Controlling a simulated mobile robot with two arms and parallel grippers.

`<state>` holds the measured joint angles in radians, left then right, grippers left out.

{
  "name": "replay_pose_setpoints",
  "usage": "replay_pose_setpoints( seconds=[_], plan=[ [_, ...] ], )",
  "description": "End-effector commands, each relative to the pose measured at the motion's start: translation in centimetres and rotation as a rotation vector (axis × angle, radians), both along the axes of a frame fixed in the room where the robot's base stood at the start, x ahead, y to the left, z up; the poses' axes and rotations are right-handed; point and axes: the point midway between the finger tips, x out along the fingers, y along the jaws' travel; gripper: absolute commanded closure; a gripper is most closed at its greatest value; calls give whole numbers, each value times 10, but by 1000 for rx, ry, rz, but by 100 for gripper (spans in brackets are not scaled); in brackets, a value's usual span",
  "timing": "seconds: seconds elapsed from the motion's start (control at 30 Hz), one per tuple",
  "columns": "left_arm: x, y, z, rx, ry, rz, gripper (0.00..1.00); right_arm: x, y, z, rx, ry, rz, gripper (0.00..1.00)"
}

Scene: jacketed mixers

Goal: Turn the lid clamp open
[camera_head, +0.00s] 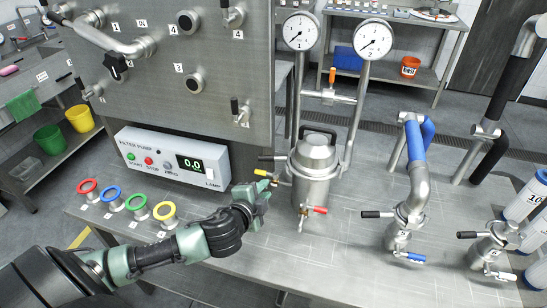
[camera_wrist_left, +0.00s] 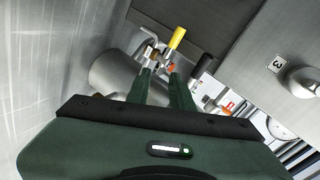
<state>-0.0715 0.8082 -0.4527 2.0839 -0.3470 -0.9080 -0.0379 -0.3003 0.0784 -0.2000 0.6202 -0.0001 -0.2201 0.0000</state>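A steel jacketed vessel (camera_head: 315,180) with a lid and dark top handle (camera_head: 320,133) stands on the bench. On its left side are a black lever (camera_head: 272,158) and a yellow lever (camera_head: 263,173). The frames do not show clearly which fitting is the lid clamp. A red lever (camera_head: 319,210) is low on its front. My left gripper (camera_head: 260,190) is just left of the vessel, by the yellow lever. In the wrist view its fingers (camera_wrist_left: 163,75) are apart, close below the yellow lever (camera_wrist_left: 177,38). Whether they touch the fitting is unclear. My right gripper is not in view.
A filter pump box (camera_head: 175,157) stands behind my left arm. Several coloured rings (camera_head: 138,202) are at the bench's left. Two pressure gauges (camera_head: 374,40) rise above the vessel. A piped valve (camera_head: 410,205) stands to its right. The bench front is mostly clear.

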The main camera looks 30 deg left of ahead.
Motion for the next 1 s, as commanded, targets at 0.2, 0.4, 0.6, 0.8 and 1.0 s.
replay_pose_setpoints(
  seconds=[0.2,0.4,0.6,0.8,1.0],
  plan=[
    [32,21,41,204,-105,-128,78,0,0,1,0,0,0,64],
    [50,24,38,219,-116,-138,78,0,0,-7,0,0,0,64],
    [81,27,29,216,-116,-136,78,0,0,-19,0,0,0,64],
    [103,29,22,216,-113,-136,78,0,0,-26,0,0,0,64],
    [108,29,21,215,-111,-137,78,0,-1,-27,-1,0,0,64]
  ],
)
